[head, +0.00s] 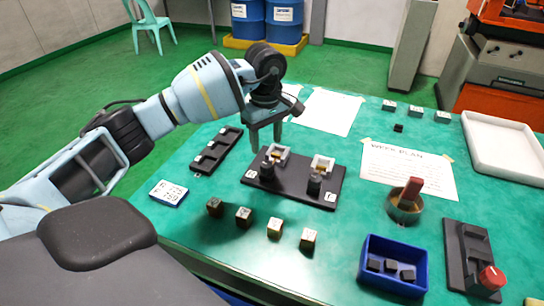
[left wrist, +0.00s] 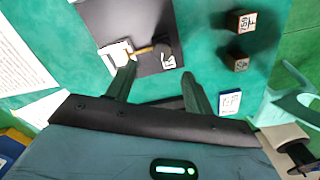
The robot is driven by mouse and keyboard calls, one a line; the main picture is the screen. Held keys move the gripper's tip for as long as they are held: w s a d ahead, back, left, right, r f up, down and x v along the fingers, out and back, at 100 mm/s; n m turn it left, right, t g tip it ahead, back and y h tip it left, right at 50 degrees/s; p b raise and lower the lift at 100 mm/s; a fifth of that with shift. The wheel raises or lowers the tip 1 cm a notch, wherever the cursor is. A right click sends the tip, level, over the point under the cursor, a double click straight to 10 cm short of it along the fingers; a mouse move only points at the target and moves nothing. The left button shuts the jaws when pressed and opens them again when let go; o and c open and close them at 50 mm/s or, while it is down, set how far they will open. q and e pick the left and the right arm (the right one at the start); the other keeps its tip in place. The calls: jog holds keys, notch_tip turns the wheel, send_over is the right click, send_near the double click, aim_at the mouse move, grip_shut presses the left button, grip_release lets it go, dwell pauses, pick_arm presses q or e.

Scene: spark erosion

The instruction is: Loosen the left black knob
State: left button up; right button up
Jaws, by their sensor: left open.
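A black plate (head: 290,188) lies on the green table and carries two white-grey clamp blocks, each with a black knob in front. The left black knob (head: 267,171) stands upright by the left clamp block (head: 277,153). The right black knob (head: 314,184) stands by the right clamp block (head: 322,165). My left gripper (head: 265,148) is open and points down above the left knob and block, apparently not touching them. My right gripper is out of view.
Several small cubes (head: 244,217) stand in front of the plate. A black slotted tray (head: 216,150) lies left, a blue bin (head: 394,264) front right. A cup with a red-brown block (head: 405,203) and a red-knobbed fixture (head: 470,259) are to the right.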

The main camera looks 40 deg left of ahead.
aim_at(266, 164)
pick_arm(q)
jog(key=shift+s+f, duration=0.1)
jog(key=shift+s, duration=0.1)
jog(key=shift+s+f, duration=0.15)
jog(key=shift+f, duration=0.15)
notch_tip(266, 164, down, 5)
jog(key=shift+f, duration=0.95)
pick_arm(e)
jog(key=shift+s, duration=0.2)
pick_arm(q)
jog(key=c, duration=1)
jog(key=shift+o, duration=0.2)
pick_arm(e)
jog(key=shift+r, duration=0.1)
